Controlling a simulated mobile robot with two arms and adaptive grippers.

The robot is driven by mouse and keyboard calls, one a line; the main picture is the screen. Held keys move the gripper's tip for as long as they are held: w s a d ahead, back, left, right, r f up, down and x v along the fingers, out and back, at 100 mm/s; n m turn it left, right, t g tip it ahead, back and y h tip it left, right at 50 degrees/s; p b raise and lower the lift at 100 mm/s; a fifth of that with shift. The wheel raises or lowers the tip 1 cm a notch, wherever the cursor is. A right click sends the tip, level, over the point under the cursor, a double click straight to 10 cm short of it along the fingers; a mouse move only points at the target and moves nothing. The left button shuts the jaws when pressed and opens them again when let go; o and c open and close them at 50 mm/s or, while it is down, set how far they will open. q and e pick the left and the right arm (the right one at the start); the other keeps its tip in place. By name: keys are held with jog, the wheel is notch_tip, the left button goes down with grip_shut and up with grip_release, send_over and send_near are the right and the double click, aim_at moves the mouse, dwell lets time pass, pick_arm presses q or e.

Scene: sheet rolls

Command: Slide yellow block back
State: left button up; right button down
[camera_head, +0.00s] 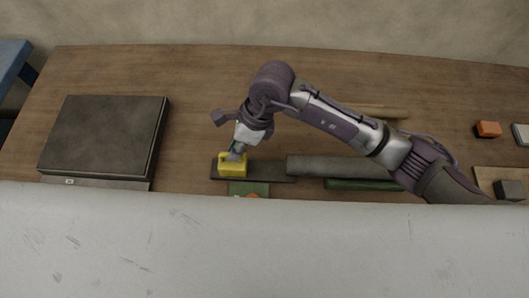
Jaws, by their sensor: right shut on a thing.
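The yellow block (232,168) rests at the left part of a dark flat strip (270,178) on the wooden table. My right gripper (237,152) reaches down onto the block from above and is shut on it. The fingertips are small and partly hidden by the wrist. My left gripper is not in view.
A grey roll (335,167) and a dark green bar (360,185) lie right of the block. A green piece (249,188) lies just in front. A large dark slab (104,134) is at left. An orange block (488,129) is far right. A pale surface (260,245) fills the foreground.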

jog(key=shift+a+b, duration=0.3)
jog(key=shift+a, duration=0.85)
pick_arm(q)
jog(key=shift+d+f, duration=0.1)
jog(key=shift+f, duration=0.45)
pick_arm(e)
jog(key=shift+r, duration=0.1)
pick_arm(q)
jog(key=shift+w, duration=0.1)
pick_arm(e)
jog(key=c, duration=1.2)
grip_release()
jog(key=shift+a, duration=0.15)
jog(key=shift+d+r, duration=0.15)
jog(key=shift+d, duration=0.05)
jog(key=v, duration=1.1)
jog(key=shift+r, duration=0.3)
jog(key=shift+f, duration=0.1)
